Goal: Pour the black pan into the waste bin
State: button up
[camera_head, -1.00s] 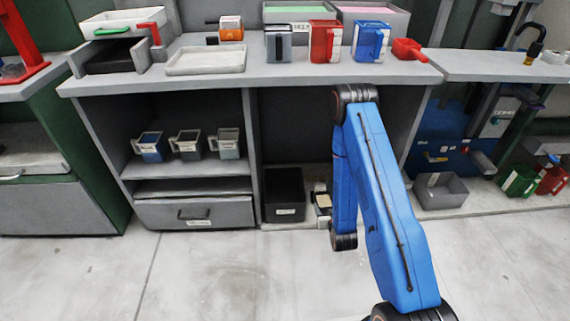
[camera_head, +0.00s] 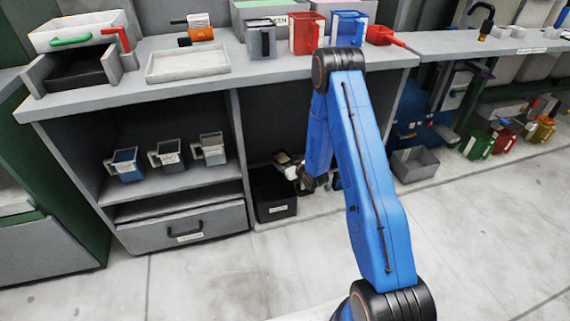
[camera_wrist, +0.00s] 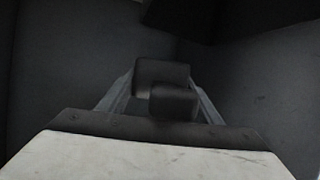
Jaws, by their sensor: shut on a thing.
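The waste bin (camera_head: 274,208) is an open black box with a white label, on the floor of the middle bay under the counter. My gripper (camera_head: 298,172) is low in that bay, at the bin's upper right. It is shut on a small dark thing, which looks like the black pan (camera_head: 285,157), with a light tan patch, above the bin's back. Its tilt and contents are too small to tell. In the wrist view my gripper's two dark fingers (camera_wrist: 167,91) are close together. What they grip is not clear there.
The counter (camera_head: 130,83) overhangs the bay, and a divider (camera_head: 241,150) stands left of the bin. Several mugs (camera_head: 167,153) stand on the left shelf. A red pan (camera_head: 383,36) and jugs stand on the counter. A grey bin (camera_head: 415,165) is on the right. The front floor is clear.

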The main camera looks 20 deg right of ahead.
jog(key=shift+d+f+n+h, duration=0.1)
jog(key=shift+f+n+h, duration=0.45)
jog(key=shift+n, duration=0.25)
jog(key=shift+n+h, duration=0.25)
jog(key=shift+n, duration=0.05)
jog(key=n, duration=0.1)
jog(key=n+t+h, duration=0.1)
jog(key=shift+r+n, duration=0.3)
jog(key=n+t+h, duration=0.1)
jog(key=n, duration=0.1)
jog(key=shift+s+f+n+h, duration=0.1)
jog(key=shift+n+h, duration=0.3)
jog(key=n+t, duration=0.1)
jog(key=a+n+t, duration=0.1)
jog(key=n, duration=0.1)
jog(key=f+n+h, duration=0.1)
jog(key=n, duration=0.1)
jog(key=shift+s+a+t, duration=0.2)
jog(key=shift+a+t, duration=0.15)
jog(key=shift+t, duration=0.05)
jog(key=n, duration=0.1)
jog(key=a+n+t, duration=0.1)
jog(key=n, duration=0.3)
jog(key=shift+s+a+r+t, duration=0.2)
jog(key=shift+a+t, duration=0.05)
jog(key=shift+t, duration=0.15)
